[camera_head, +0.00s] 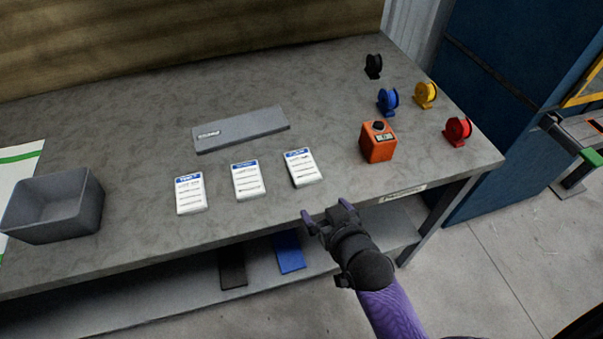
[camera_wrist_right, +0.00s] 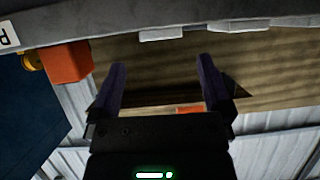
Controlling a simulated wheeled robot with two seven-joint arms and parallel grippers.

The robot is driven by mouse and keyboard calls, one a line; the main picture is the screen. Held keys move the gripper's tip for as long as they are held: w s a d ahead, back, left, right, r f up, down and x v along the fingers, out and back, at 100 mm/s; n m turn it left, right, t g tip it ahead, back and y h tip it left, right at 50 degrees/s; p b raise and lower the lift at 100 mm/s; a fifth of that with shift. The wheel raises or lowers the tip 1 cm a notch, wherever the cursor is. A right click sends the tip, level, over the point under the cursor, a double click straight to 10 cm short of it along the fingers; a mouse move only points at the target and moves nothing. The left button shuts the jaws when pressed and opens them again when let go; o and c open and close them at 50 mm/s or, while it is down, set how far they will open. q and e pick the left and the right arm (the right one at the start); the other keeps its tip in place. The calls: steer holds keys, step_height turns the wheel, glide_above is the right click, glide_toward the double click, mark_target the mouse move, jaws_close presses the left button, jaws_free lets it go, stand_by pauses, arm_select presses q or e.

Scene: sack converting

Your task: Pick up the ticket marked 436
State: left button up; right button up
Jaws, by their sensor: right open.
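Three white tickets with blue headers lie in a row on the grey table: a left ticket (camera_head: 190,194), a middle ticket (camera_head: 248,181) and a right ticket (camera_head: 303,168). Their print is too small to read, so I cannot tell which is marked 436. My right gripper (camera_head: 328,214) is open and empty, in front of the table's front edge and nearest the right ticket, apart from it. In the right wrist view my gripper (camera_wrist_right: 164,85) shows two spread fingers with nothing between them. My left gripper is not in view.
A grey bar (camera_head: 245,128) lies behind the tickets. A grey bin (camera_head: 52,206) stands at the left. An orange box (camera_head: 377,143) and several coloured reels, including a red one (camera_head: 457,131), stand at the right. The table (camera_head: 130,130) has clear room around the tickets.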

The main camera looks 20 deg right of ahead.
mark_target(308, 177)
steer(key=shift+w+r+t+b, duration=0.2)
steer(key=shift+w+r+b, duration=0.15)
steer(key=shift+w, duration=0.3)
steer(key=shift+w+r+t+b, duration=0.2)
steer(key=shift+w+b, duration=0.15)
steer(key=shift+w, duration=0.25)
steer(key=b+x, duration=0.2)
steer(key=x, duration=0.1)
steer(key=b+x, duration=0.2)
steer(key=x, duration=0.2)
steer(key=shift+w+f, duration=0.15)
steer(key=shift+f, duration=0.2)
steer(key=shift+w+a, duration=0.1)
steer(key=shift+w, duration=0.15)
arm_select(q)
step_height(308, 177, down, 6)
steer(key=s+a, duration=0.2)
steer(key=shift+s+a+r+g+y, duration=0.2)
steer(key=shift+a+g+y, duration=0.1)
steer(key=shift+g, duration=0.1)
arm_select(e)
steer(key=shift+r, duration=0.15)
steer(key=c, duration=0.9)
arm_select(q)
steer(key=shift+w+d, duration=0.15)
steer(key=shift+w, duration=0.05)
arm_select(e)
steer(key=shift+c, duration=0.2)
